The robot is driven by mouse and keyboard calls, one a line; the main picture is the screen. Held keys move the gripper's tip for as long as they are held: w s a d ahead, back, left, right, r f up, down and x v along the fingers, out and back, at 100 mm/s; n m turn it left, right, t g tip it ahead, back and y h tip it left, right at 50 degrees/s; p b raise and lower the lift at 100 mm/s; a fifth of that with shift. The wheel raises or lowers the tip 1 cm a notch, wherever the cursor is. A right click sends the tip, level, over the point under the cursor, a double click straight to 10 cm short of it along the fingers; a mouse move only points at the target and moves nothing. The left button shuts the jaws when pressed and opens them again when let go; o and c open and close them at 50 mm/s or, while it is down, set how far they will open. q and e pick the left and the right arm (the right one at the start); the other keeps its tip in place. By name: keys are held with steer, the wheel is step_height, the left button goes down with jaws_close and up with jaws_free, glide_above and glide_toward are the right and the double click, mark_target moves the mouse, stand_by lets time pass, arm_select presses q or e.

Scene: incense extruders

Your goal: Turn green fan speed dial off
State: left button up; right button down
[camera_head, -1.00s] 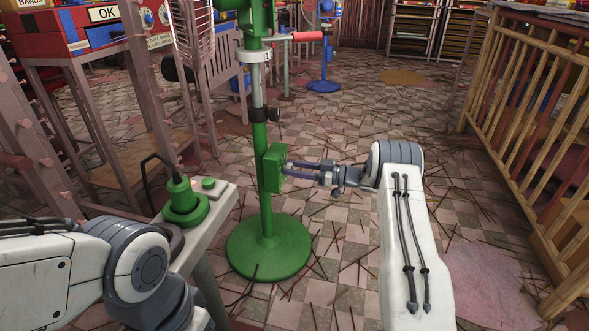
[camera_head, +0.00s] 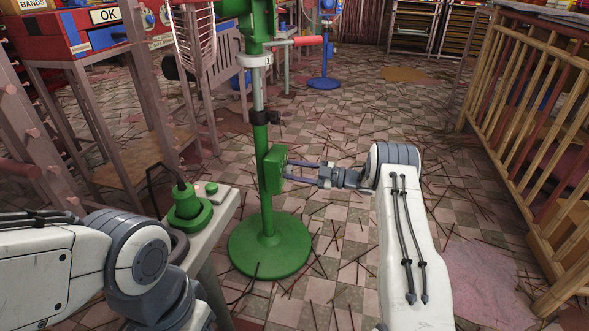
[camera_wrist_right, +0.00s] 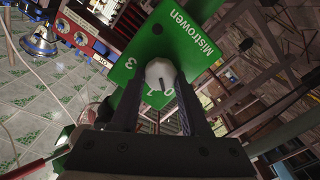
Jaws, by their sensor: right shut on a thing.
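The green fan stands on a green pole with a round green base (camera_head: 270,246). A green control box (camera_head: 274,170) is fixed to the pole. In the right wrist view its face (camera_wrist_right: 172,38) reads "Mistrowen" and shows the figures 3, 1 and 0. The white speed dial (camera_wrist_right: 160,72) sits on this face, between the fingers of my right gripper (camera_wrist_right: 158,88). My right gripper (camera_head: 291,170) is shut on the dial, reaching the box from the right. I cannot tell clearly which figure the dial points to. My left arm shows, but its gripper is out of view.
A pale bench (camera_head: 222,205) with a green round fitting (camera_head: 188,207) and a green button (camera_head: 211,188) stands left of the pole. A bamboo railing (camera_head: 540,130) lines the right side. Thin sticks litter the tiled floor. A blue fan (camera_head: 324,82) stands farther back.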

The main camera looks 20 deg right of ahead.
steer(key=shift+f+n, duration=0.1)
steer(key=shift+n, duration=0.4)
steer(key=shift+c, duration=2)
jaws_free()
steer(key=shift+s+d, duration=0.1)
steer(key=p+v, duration=0.4)
steer(key=v, duration=0.6)
